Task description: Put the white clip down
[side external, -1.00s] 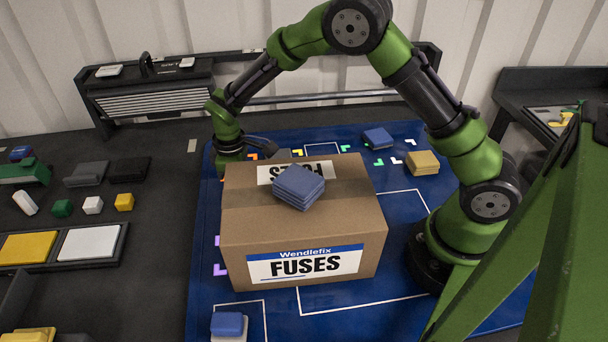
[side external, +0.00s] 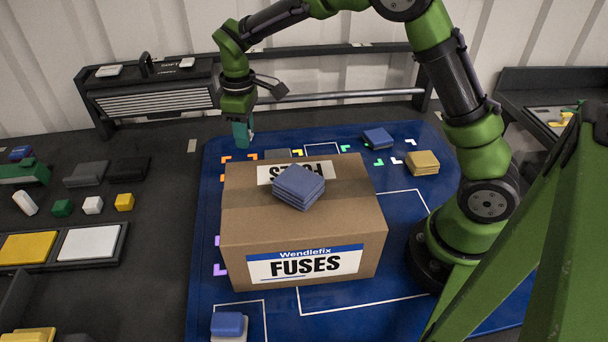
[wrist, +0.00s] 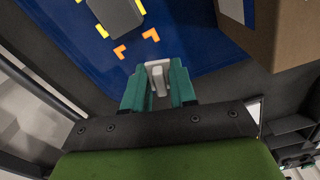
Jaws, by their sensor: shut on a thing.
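My gripper (side external: 242,137) hangs above the far left corner of the blue mat, behind the cardboard box. Its teal fingers point down. In the wrist view my gripper (wrist: 159,88) is shut on the white clip (wrist: 158,76), which sits between the two fingers. In the side view only a small white sliver of the clip (side external: 251,137) shows at the fingers' right edge. The clip is held clear of the mat (side external: 405,205).
A cardboard FUSES box (side external: 345,215) with blue pads (side external: 299,187) on top stands in front of my gripper. A dark grey block (wrist: 115,14) lies on the mat near yellow and orange corner marks. A dark rack (side external: 155,100) stands behind left. Small coloured blocks lie at left.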

